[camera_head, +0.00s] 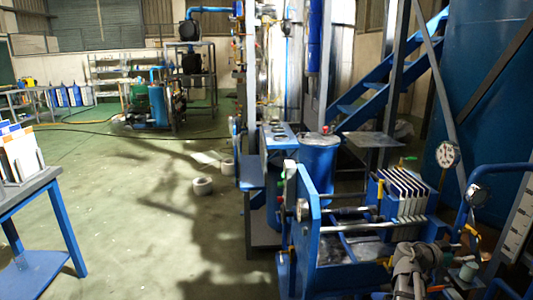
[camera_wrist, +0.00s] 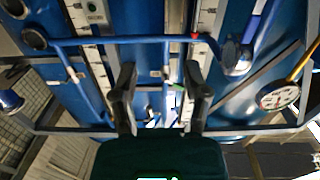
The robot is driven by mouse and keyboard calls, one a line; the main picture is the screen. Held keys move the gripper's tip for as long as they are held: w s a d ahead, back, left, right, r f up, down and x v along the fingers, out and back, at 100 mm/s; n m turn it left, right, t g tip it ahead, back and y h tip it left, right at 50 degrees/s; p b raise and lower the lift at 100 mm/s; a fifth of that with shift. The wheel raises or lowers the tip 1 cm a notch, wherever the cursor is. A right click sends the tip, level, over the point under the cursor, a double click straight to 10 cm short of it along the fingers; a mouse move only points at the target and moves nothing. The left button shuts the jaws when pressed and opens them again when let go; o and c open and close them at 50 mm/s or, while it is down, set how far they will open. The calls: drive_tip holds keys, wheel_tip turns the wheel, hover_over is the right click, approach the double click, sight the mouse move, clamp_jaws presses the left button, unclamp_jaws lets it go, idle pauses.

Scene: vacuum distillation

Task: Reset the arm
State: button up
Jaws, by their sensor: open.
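My gripper (camera_wrist: 159,82) shows in the wrist view with its two dark fingers spread apart. Nothing is between the fingers. Behind them is blue equipment with a horizontal blue pipe (camera_wrist: 125,40) and pale scale strips (camera_wrist: 92,62). I cannot tell how far the fingers are from it, but no contact is visible. In the head view, a grey jointed shape at the lower right may be part of my arm; I cannot make out the fingers there.
A blue frame with a filter-plate stack (camera_head: 405,192) stands at the right, near a round gauge (camera_head: 447,154) and large blue tank (camera_head: 485,80). A blue-legged table (camera_head: 65,215) is at left. Open green floor (camera_head: 130,220) lies between.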

drive_tip(key=w+a+f+n+t+y, duration=0.1)
drive_tip(key=a+f+n+y, duration=0.5)
drive_tip(key=a, duration=0.6)
drive_tip(key=w+a+f+n+y, duration=0.1)
drive_tip(key=a+f+n+y, duration=0.25)
drive_tip(key=a+f, duration=0.65)
drive_tip(key=s+a+f+n+g+y, duration=0.15)
drive_tip(key=a+n+y, duration=0.25)
drive_tip(key=a, duration=0.8)
drive_tip(key=s+a+n+t+y, duration=0.1)
drive_tip(key=s+a+n+y, duration=0.25)
drive_tip(key=a, duration=0.85)
wheel_tip(320, 180, up, 28)
drive_tip(key=p, duration=2.7)
drive_tip(key=shift+w+d+f+n+p, duration=0.15)
drive_tip(key=shift+w+f+n+p, duration=0.1)
drive_tip(key=shift+n+p, duration=0.1)
drive_tip(key=shift+g, duration=0.25)
